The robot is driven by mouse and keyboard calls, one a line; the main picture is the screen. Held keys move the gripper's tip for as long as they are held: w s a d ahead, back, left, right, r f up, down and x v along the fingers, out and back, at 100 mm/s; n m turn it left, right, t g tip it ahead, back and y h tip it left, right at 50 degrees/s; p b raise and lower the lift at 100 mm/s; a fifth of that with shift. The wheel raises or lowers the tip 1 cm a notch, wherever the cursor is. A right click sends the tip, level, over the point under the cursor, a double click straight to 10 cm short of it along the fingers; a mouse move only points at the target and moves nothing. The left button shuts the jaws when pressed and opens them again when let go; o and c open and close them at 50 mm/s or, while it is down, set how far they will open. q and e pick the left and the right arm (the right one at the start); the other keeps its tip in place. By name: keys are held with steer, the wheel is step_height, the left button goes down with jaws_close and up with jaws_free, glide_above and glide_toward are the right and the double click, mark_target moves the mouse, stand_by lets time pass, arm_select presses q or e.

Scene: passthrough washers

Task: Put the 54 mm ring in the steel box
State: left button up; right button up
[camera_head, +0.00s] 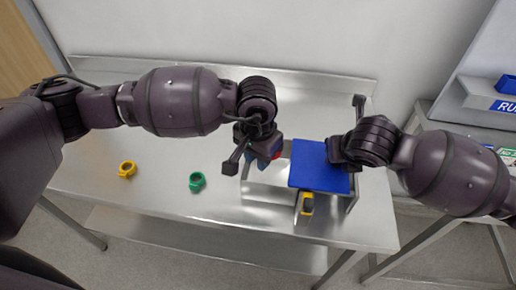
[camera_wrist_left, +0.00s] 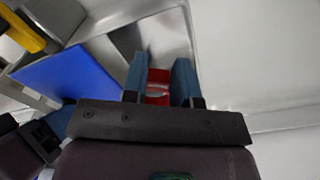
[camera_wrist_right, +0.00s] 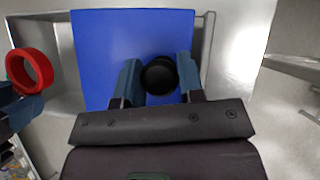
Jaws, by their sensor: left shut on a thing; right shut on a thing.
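The steel box (camera_head: 268,191) stands on the table, its left part open. A blue lid (camera_head: 311,178) is over its right part; I cannot tell whether it rests there or is held just above. My right gripper (camera_wrist_right: 158,80) is shut on the lid's black knob (camera_wrist_right: 158,75). My left gripper (camera_wrist_left: 159,82) is shut on a red ring (camera_wrist_left: 158,86), near the box's open left part; the ring also shows in the right wrist view (camera_wrist_right: 46,72). A green ring (camera_head: 197,181) and a yellow ring (camera_head: 127,169) lie on the table. No ring's size is readable.
A yellow and black object (camera_head: 307,204) is at the box's front. The steel table (camera_head: 160,205) has free room left of the box and a raised back edge. A second table with a grey bin (camera_head: 490,100) stands at the right.

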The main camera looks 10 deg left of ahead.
arm_select(q)
steer(key=shift+f, duration=1.85)
steer(key=o, duration=1)
arm_select(e)
steer(key=shift+d, duration=0.1)
arm_select(q)
steer(key=shift+w+a, duration=0.1)
steer(key=shift+w, duration=0.05)
steer(key=shift+c, duration=0.3)
